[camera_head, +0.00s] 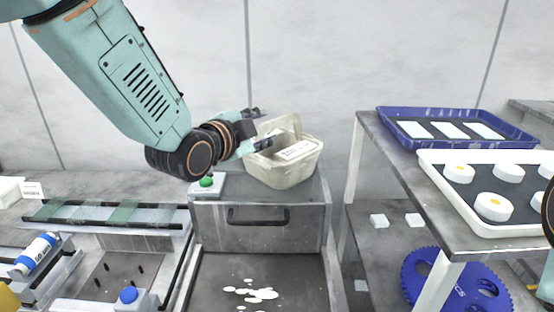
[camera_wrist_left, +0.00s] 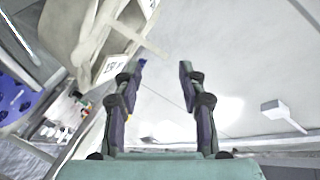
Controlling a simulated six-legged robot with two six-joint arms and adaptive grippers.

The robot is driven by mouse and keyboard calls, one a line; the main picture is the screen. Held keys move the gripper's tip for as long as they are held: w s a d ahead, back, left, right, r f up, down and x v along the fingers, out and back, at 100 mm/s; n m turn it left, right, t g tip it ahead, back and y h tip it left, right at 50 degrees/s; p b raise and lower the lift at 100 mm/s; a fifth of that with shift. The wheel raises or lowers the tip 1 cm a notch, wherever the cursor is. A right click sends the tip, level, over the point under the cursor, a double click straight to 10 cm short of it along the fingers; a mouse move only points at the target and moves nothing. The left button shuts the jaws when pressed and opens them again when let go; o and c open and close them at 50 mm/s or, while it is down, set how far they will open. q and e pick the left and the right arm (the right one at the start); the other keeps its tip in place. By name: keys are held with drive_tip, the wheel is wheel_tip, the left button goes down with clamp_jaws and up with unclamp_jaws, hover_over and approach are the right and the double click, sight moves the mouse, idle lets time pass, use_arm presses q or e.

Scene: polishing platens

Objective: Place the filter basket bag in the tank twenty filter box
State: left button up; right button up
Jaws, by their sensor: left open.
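A cream basket-like bag (camera_head: 284,172) with a raised strap or handle and a white label sits on top of a grey metal box (camera_head: 258,239) that has a dark front handle. My left gripper (camera_head: 262,129) is open and empty at the basket's upper left, in front of part of its strap. In the left wrist view the basket (camera_wrist_left: 88,38) is at the upper left, beside the open fingers (camera_wrist_left: 163,68), with nothing between them. I cannot tell which thing is the tank twenty filter box. Only bits of my right arm show at the right edge.
A green button (camera_head: 206,181) is left of the basket. A grey shelf table at right holds a blue tray (camera_head: 395,120) and a white tray (camera_head: 432,158) with white discs. A blue disc (camera_head: 418,279) is below. White spots mark the floor of a dark basin (camera_head: 215,275).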

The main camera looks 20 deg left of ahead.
sight(269, 125)
use_arm(q)
drive_tip(key=x, duration=0.3)
drive_tip(key=p+x, duration=0.1)
drive_tip(key=x, duration=0.2)
drive_tip(key=shift+w+a+f, duration=0.15)
drive_tip(key=shift+w+f, duration=0.1)
drive_tip(key=shift+w, duration=0.05)
drive_tip(key=shift+s+a+r, duration=0.1)
drive_tip(key=shift+s+a, duration=0.05)
drive_tip(key=shift+s, duration=0.05)
drive_tip(key=shift+w, duration=0.25)
drive_tip(key=c, duration=0.5)
drive_tip(key=shift+c, duration=1.4)
drive_tip(key=shift+s, duration=0.15)
clamp_jaws()
